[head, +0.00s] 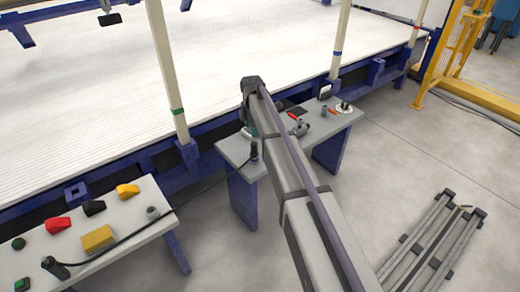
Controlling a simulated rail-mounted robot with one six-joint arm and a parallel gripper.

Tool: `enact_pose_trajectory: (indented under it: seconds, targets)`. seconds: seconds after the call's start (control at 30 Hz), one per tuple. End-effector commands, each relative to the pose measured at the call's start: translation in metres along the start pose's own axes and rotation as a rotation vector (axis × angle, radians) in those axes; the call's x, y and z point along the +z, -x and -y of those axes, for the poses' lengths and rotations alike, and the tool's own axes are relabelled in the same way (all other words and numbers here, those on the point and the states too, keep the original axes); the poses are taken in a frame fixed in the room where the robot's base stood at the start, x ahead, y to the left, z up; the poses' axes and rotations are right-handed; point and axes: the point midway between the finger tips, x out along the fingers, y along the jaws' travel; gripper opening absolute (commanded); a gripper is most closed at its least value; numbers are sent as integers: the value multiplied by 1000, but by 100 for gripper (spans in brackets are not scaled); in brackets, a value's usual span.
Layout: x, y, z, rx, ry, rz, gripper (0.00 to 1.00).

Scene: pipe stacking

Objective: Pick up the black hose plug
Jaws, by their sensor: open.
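A black upright plug-like piece (254,151) stands at the front left edge of the grey right-hand table (234,149), by the end of a black hose. Another black plug-like piece (56,269) lies on the grey left-hand table (120,239), with a black hose running right from it. I cannot tell which one is the hose plug. My arm reaches from the bottom of the view over the right-hand table and hides part of its top. My gripper is not visible; it seems hidden behind my arm.
The left-hand table holds red (58,225), black (94,208) and yellow (128,191) blocks and a yellow box (98,238). Small fittings lie at the right table's far end. Metal rails (433,245) lie on the floor at right. Pale posts (168,75) rise behind the tables.

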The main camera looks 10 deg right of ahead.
Motion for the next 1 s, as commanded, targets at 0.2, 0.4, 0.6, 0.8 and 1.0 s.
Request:
enact_pose_trajectory:
  seconds: [0.2, 0.4, 0.6, 0.8, 1.0]
  targets:
    - [1, -28, 0, 0, -2, 0, 57]
    - [1, -61, 0, 0, -3, 0, 57]
    - [1, -66, 1, 0, -4, 0, 57]
    - [1, -107, 3, 0, -4, 0, 57]
    - [1, -109, 2, 0, -4, 0, 57]
